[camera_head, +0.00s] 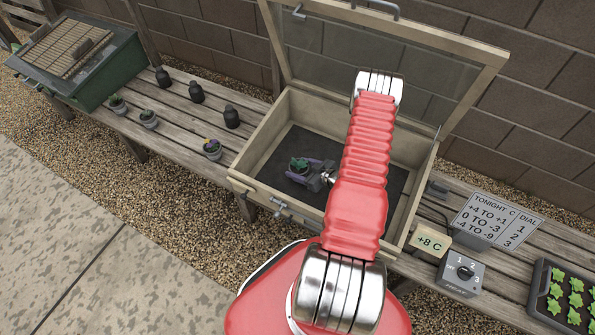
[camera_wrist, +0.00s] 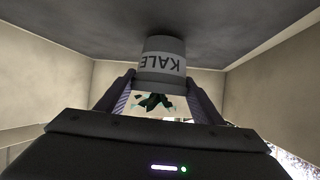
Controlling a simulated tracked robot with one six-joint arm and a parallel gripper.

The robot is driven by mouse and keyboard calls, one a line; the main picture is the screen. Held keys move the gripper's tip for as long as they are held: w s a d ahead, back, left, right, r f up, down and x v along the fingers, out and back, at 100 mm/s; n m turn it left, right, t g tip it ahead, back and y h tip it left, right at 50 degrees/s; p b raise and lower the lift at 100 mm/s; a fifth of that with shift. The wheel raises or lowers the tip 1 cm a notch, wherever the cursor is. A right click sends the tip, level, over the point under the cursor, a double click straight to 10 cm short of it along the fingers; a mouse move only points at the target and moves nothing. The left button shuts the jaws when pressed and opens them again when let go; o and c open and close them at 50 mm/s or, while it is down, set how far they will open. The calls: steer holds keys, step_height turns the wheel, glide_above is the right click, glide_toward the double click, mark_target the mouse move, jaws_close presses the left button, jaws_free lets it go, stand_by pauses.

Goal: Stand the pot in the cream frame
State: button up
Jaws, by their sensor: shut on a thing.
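The cream frame (camera_head: 258,137) stands on the bench with its glazed lid (camera_head: 395,55) propped open. My gripper (camera_head: 297,169) is down inside it, in the left half, over the dark floor (camera_head: 290,143). It is shut on a pot with a green plant (camera_head: 300,163). In the wrist view, the grey pot (camera_wrist: 163,62) reads KALE and appears upside down between my fingers (camera_wrist: 160,92). Its base is at or very close to the dark floor (camera_wrist: 85,25); I cannot tell if it touches. My arm hides part of the frame's right side.
A green box (camera_head: 95,75) is at far left. A dial box (camera_head: 462,273), a +8 C display (camera_head: 431,242), a sign (camera_head: 496,220) and a seedling tray (camera_head: 541,287) are at right.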

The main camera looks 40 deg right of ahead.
steer(key=shift+f, duration=0.35)
steer(key=o, duration=1.3)
steer(key=shift+f, duration=0.1)
steer(key=shift+c, duration=0.2)
steer(key=v, duration=1.2)
steer(key=shift+w+d, duration=0.1)
steer(key=shift+w, duration=0.05)
